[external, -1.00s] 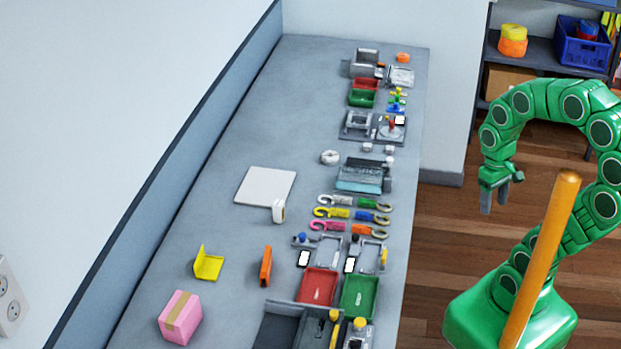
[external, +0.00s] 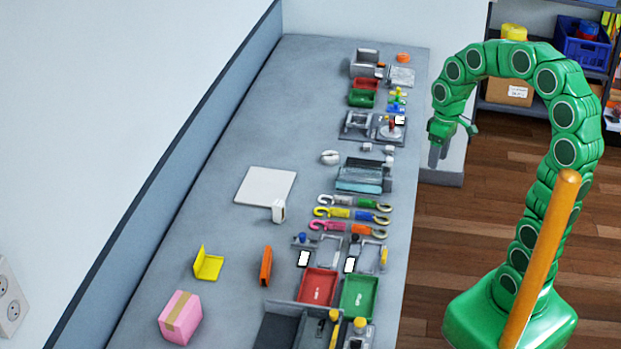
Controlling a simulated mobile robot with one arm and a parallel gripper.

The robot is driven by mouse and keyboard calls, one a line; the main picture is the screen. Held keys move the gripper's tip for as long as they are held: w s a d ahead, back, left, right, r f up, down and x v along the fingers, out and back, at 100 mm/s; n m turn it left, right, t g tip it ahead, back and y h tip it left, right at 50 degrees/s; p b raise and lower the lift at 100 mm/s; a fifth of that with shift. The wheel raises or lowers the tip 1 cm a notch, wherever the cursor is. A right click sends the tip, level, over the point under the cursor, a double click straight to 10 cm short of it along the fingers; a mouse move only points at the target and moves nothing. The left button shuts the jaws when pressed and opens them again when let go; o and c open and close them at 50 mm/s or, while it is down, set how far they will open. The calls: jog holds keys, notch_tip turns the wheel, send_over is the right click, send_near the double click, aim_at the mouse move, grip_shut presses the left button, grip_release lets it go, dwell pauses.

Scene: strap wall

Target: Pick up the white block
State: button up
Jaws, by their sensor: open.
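My gripper (external: 438,156) is open and empty. It hangs with its fingers pointing down, just off the right edge of the grey bench (external: 235,130), in front of the wall and floor. Two small pale blocks, one on the left (external: 367,147) and one on the right (external: 389,149), lie on the bench to the left of my gripper. A larger upright white piece (external: 278,211) stands at the corner of a flat white board (external: 265,187). I cannot tell for sure which of these is the white block.
A teal-fronted grey tray (external: 362,180), several colored hooks (external: 350,214), a red tray (external: 317,286) and a green tray (external: 360,293) crowd the bench's right side. A pink box (external: 181,318) sits front left. An orange post (external: 540,270) rises before my arm. The bench's far left is clear.

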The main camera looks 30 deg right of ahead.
jog(key=w+d+f+n, duration=0.2)
jog(key=w, duration=0.9)
jog(key=n+t, duration=0.3)
send_near(390, 147)
jog(key=f, duration=0.1)
jog(key=shift+y, duration=0.3)
jog(key=shift+x, duration=3.9)
jog(key=shift+d, duration=0.1)
grip_shut()
jog(key=shift+r, duration=1.65)
jog(key=s+a+r, duration=0.2)
jog(key=s+r, duration=0.7)
jog(key=s, duration=0.4)
jog(key=shift+s+r, duration=0.4)
